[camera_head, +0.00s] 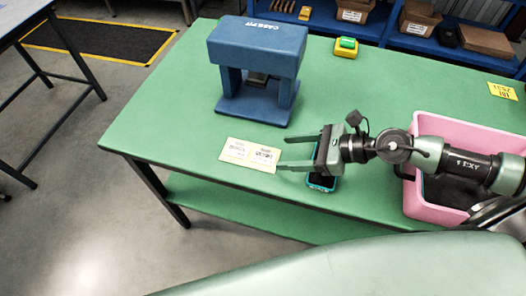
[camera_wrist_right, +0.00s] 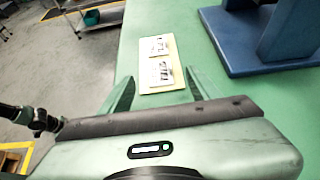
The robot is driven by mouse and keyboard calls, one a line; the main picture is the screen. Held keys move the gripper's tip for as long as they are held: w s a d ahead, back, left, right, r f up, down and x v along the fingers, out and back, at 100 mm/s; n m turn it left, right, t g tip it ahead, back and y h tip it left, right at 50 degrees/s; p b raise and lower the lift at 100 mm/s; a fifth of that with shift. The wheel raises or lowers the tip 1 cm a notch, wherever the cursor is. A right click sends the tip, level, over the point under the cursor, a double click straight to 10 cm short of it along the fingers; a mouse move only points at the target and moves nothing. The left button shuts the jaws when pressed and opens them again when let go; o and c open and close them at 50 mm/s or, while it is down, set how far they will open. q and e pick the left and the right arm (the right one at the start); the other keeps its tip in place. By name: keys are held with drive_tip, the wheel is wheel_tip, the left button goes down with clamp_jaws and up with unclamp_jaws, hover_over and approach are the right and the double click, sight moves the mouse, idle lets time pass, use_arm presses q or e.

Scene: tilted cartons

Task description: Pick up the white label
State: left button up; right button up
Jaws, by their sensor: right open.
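A cream card (camera_head: 232,158) lies flat on the green table near its front left edge. It carries two white labels with dark print, a left one (camera_head: 237,149) and a right one (camera_head: 265,156). In the right wrist view the card shows beyond the fingers, with a nearer label (camera_wrist_right: 161,72) and a farther label (camera_wrist_right: 154,46). My right gripper (camera_head: 299,150) is open and empty, its fingertips by the card's right end. Whether the fingers touch the card I cannot tell. My left gripper is not in view.
A blue press-like machine (camera_head: 256,45) stands behind the card. A dark device with a teal edge (camera_head: 322,182) lies under my right gripper. A pink bin (camera_head: 473,133) is at the right. A green-and-yellow block (camera_head: 346,46) sits at the back. The table's middle is clear.

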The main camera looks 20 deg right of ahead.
sight(271, 159)
drive_tip(key=shift+w+a+f, duration=0.15)
drive_tip(key=shift+w+a, duration=0.1)
drive_tip(key=shift+a, duration=0.2)
drive_tip(key=shift+w+a+f+p, duration=0.2)
drive_tip(key=shift+w+a+p, duration=0.1)
drive_tip(key=shift+a+p, duration=0.2)
drive_tip(key=p+x, duration=0.1)
drive_tip(key=x, duration=0.2)
drive_tip(key=shift+f, duration=0.15)
drive_tip(key=shift+w+a+f+p, duration=0.2)
drive_tip(key=shift+a+f+p, duration=0.1)
drive_tip(key=shift+a, duration=0.05)
drive_tip(key=c, duration=1.2)
